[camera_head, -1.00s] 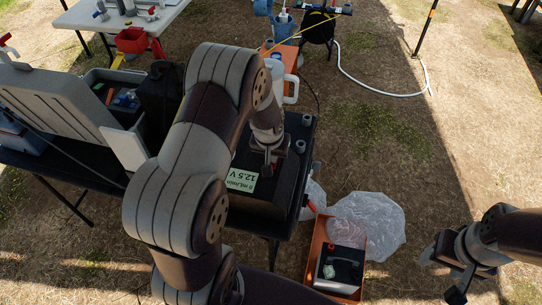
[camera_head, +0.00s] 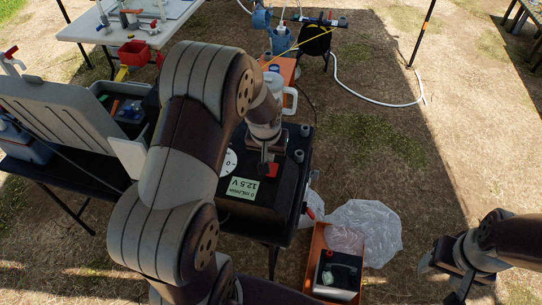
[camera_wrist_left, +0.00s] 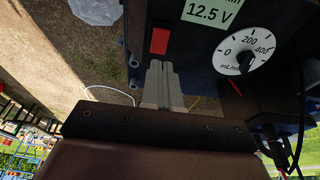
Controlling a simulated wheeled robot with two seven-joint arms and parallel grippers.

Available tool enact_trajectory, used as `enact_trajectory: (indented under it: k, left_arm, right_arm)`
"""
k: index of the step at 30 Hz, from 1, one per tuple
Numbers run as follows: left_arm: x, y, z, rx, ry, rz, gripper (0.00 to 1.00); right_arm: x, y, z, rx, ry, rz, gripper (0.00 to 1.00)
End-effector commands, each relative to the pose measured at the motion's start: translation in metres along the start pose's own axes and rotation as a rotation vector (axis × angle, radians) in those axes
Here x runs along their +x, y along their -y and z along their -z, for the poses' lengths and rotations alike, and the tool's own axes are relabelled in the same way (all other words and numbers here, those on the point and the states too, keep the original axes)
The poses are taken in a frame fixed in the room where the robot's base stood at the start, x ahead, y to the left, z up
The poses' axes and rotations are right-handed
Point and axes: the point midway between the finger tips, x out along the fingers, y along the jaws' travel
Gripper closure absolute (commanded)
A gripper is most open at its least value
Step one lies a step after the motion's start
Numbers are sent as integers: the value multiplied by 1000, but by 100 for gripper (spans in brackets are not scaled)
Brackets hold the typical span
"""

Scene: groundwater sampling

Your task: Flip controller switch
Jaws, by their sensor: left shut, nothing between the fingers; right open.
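My right gripper (camera_head: 456,283) is open, away at lower right.
An open grey case (camera_head: 60,95) stands left of the controller. A white jug (camera_head: 276,90) is behind it. An orange crate (camera_head: 315,262) and clear plastic bag (camera_head: 365,230) lie on the ground to the right. A white table (camera_head: 105,25) is at back left.

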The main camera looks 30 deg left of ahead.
Motion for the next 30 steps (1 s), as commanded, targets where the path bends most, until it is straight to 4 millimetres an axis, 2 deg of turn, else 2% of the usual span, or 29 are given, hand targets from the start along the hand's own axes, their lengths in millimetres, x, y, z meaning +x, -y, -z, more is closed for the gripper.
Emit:
enact_trajectory:
  k: [3,9,27,29,30]
  left_arm:
    - [-21,0,-8,0,-2,0,100]
    - [-42,0,-15,0,0,0,100]
    - [-45,0,-18,11,4,0,100]
    - [-44,0,-34,21,34,-1,100]
    - [-48,-1,-48,36,57,-3,100]
  right_arm:
    - [4,0,0,0,-1,0,43]
    - [5,0,0,0,-1,0,43]
    - [5,0,0,0,-1,0,43]
    - [5,0,0,0,-1,0,43]
    - [5,0,0,0,-1,0,43]
